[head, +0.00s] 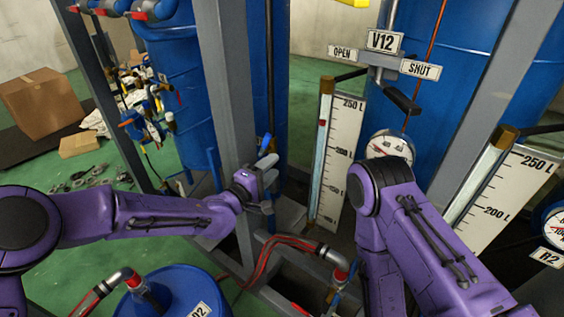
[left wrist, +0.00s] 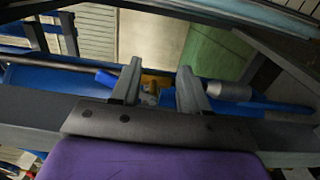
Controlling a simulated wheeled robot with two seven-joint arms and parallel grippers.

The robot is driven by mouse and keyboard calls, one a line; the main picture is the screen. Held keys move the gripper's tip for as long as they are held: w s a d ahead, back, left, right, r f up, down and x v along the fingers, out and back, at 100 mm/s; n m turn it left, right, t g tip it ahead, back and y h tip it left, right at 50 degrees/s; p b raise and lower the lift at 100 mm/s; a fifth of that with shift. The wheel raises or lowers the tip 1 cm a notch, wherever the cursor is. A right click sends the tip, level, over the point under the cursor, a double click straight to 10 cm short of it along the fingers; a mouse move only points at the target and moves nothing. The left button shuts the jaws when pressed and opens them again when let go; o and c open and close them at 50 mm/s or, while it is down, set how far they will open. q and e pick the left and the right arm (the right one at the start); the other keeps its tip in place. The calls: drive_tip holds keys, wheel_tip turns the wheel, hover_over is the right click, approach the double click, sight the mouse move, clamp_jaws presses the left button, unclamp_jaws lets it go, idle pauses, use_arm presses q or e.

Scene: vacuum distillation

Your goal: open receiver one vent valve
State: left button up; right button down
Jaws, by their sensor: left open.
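A small valve with a blue lever (head: 265,142) stands by the grey post, just beyond my left gripper. Its blue lever also shows in the left wrist view (left wrist: 105,78), with a brass-coloured body (left wrist: 150,84) between the fingers. I see no label on it. My left gripper (head: 268,187) is open, its fingers on either side of the valve body in the wrist view; contact cannot be told. A V12 sign (head: 384,42) has OPEN (head: 343,53) and SHUT (head: 421,69) plates, with a dark lever (head: 403,101) below, nearer the SHUT side. My right gripper is out of view.
Level scales (head: 338,150) and a dial gauge (head: 390,146) stand right of the post. A second scale (head: 497,204) has an R2 plate (head: 551,258). A blue drum (head: 175,293) and red-banded hoses lie below. Grey posts (head: 224,90) crowd the left arm.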

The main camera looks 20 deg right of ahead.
use_arm(q)
drive_tip(key=b+v, duration=0.1)
drive_tip(key=v, duration=0.4)
drive_tip(key=shift+c, duration=0.3)
